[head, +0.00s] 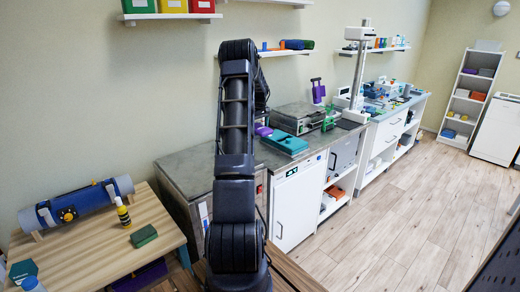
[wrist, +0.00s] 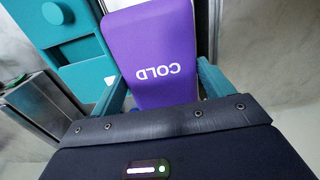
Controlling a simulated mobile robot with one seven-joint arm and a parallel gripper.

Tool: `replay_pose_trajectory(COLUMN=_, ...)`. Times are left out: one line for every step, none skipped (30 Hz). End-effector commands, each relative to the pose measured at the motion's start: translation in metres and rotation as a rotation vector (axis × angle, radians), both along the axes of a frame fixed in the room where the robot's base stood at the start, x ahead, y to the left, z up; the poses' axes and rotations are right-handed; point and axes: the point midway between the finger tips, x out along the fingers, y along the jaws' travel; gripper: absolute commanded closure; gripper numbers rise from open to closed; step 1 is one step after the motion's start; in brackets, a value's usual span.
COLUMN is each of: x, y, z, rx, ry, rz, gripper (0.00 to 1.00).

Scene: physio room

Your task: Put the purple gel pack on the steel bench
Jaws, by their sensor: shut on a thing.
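The purple gel pack (wrist: 165,50), marked COLD, is between the two teal fingers of my gripper (wrist: 163,90) in the wrist view. My gripper is shut on its near end. In the head view a purple patch (head: 263,130), likely the pack, shows just right of my arm. My arm hides the gripper there. The steel bench (head: 187,168) runs along the wall behind my arm. Its grey top also shows at the right of the wrist view (wrist: 270,70). I cannot tell whether the pack touches the bench.
A teal case (head: 285,142) lies on the bench close to the pack; it also shows in the wrist view (wrist: 83,52). A steel appliance (head: 296,118) stands behind it. The bench top left of my arm looks clear. A wooden table (head: 90,250) is at lower left.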

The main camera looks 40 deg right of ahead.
Motion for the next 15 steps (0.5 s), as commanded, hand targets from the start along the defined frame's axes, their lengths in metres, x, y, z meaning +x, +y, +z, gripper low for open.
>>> replay_pose_trajectory(x=0.000, y=0.000, z=-0.012, rx=0.001, ry=0.002, rz=0.000, gripper=0.52)
replay_pose_trajectory(x=0.000, y=0.000, z=-0.018, rx=0.001, ry=0.002, rz=0.000, gripper=0.52)
replay_pose_trajectory(x=0.000, y=0.000, z=-0.027, rx=0.001, ry=0.003, rz=0.000, gripper=0.52)
replay_pose_trajectory(x=0.000, y=0.000, z=-0.033, rx=0.001, ry=0.002, rz=0.000, gripper=0.52)
replay_pose_trajectory(x=0.000, y=0.000, z=-0.040, rx=0.000, ry=0.001, rz=-0.001, gripper=0.52)
replay_pose_trajectory(x=0.000, y=0.000, z=-0.048, rx=0.001, ry=0.002, rz=-0.001, gripper=0.52)
replay_pose_trajectory(x=0.000, y=0.000, z=-0.054, rx=0.001, ry=0.002, rz=-0.001, gripper=0.52)
replay_pose_trajectory(x=0.000, y=0.000, z=-0.060, rx=0.001, ry=0.001, rz=-0.001, gripper=0.52)
replay_pose_trajectory(x=0.000, y=0.000, z=-0.066, rx=0.001, ry=0.001, rz=-0.001, gripper=0.52)
replay_pose_trajectory(x=0.000, y=0.000, z=-0.070, rx=0.001, ry=0.001, rz=-0.001, gripper=0.52)
replay_pose_trajectory(x=0.000, y=0.000, z=-0.074, rx=0.000, ry=0.000, rz=-0.001, gripper=0.52)
replay_pose_trajectory(x=0.000, y=0.000, z=-0.079, rx=0.000, ry=0.000, rz=-0.001, gripper=0.52)
replay_pose_trajectory(x=0.000, y=0.000, z=-0.081, rx=0.000, ry=0.000, rz=-0.001, gripper=0.52)
replay_pose_trajectory(x=0.000, y=0.000, z=-0.083, rx=0.000, ry=0.000, rz=-0.001, gripper=0.52)
replay_pose_trajectory(x=0.000, y=0.000, z=-0.085, rx=0.000, ry=0.000, rz=0.000, gripper=0.52)
